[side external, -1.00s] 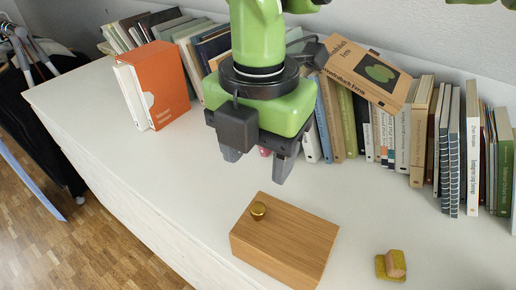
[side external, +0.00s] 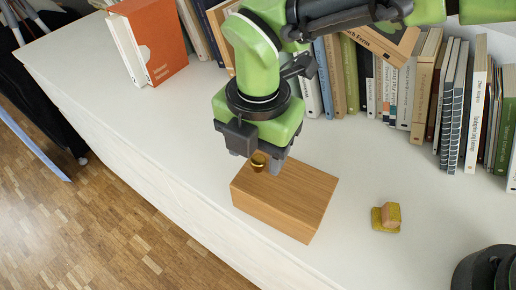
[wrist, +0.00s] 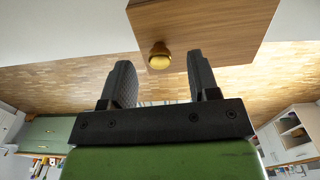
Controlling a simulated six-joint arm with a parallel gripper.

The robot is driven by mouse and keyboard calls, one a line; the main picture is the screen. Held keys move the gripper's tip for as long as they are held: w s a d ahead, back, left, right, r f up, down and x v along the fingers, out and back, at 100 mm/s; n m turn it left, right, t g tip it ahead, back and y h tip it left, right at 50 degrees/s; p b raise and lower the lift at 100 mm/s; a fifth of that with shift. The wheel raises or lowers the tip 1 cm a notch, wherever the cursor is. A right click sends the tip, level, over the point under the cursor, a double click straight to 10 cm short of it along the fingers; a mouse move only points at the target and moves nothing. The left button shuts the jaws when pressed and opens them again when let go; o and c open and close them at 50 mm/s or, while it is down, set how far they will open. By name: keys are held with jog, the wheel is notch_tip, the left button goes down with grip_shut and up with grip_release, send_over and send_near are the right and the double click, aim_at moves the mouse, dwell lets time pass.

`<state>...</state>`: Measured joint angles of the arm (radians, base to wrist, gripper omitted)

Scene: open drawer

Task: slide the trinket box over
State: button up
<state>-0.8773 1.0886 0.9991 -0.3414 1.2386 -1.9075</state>
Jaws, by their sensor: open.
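The trinket box is a wooden box (side external: 292,203) with a round brass knob (side external: 258,161) near one corner. It stands on the white surface in the middle of the side view. In the wrist view the box (wrist: 215,22) fills the top, with its knob (wrist: 160,57) hanging in view between my fingers. My gripper (side external: 259,166) is open, pointing down at the knob's corner of the box, with a finger on either side of the knob. In the wrist view my gripper (wrist: 162,80) has clear gaps on both sides of the knob. I cannot tell whether the fingers touch the box.
A small yellow and pink block-like object (side external: 386,217) lies to the right of the box. A row of books (side external: 400,80) lines the back. An orange slipcase (side external: 150,42) stands at the back left. The white top (side external: 150,130) is clear left of the box.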

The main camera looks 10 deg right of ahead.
jog(key=shift+f, duration=0.65)
grip_shut()
jog(key=shift+w+d, duration=0.1)
jog(key=w+d, duration=0.8)
jog(key=shift+w+d, duration=0.2)
dwell(0.3)
grip_release()
